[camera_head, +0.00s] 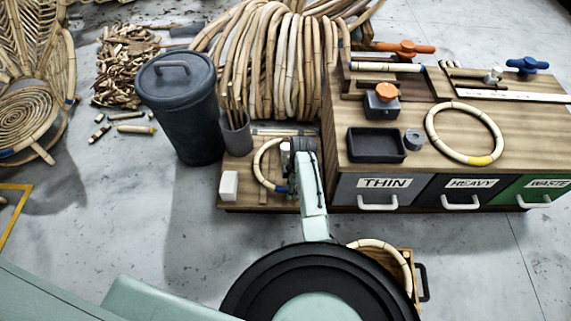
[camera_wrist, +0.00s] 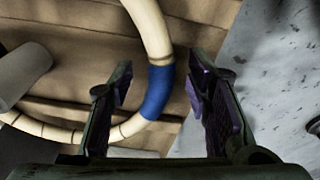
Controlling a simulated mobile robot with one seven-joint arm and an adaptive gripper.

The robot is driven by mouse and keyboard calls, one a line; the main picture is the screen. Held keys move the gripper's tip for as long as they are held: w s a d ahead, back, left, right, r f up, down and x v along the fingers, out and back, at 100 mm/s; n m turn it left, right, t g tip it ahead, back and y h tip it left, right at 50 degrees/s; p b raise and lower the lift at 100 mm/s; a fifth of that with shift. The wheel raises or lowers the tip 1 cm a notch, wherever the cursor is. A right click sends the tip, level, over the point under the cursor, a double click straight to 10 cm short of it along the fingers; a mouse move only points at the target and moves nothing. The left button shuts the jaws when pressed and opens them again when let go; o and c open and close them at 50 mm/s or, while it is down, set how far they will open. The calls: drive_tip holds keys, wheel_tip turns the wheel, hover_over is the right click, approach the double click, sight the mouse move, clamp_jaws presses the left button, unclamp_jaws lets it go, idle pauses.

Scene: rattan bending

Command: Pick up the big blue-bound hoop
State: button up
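The blue-bound hoop (camera_head: 262,160) is a pale rattan ring on the low wooden table, left of my wrist in the head view. Its blue binding (camera_head: 281,189) shows just below my wrist. In the wrist view, the hoop curves down from the top, with the blue binding (camera_wrist: 158,91) in the gap between the fingers. My gripper (camera_wrist: 164,88) is open, with one finger on each side of the binding and no visible grip on it. I cannot tell how far the fingertips are above the table. Part of the hoop is hidden behind my wrist.
A white block (camera_head: 229,185) and a grey pot of sticks (camera_head: 235,135) stand on the low table (camera_head: 240,207). The drawer bench (camera_head: 470,120) rises at right with a yellow-bound hoop (camera_head: 480,159). Another hoop (camera_head: 388,252) lies lower right. A dark bin (camera_head: 182,110) stands left.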

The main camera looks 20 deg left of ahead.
clamp_jaws()
idle(0.3)
drive_tip(key=shift+r, duration=0.1)
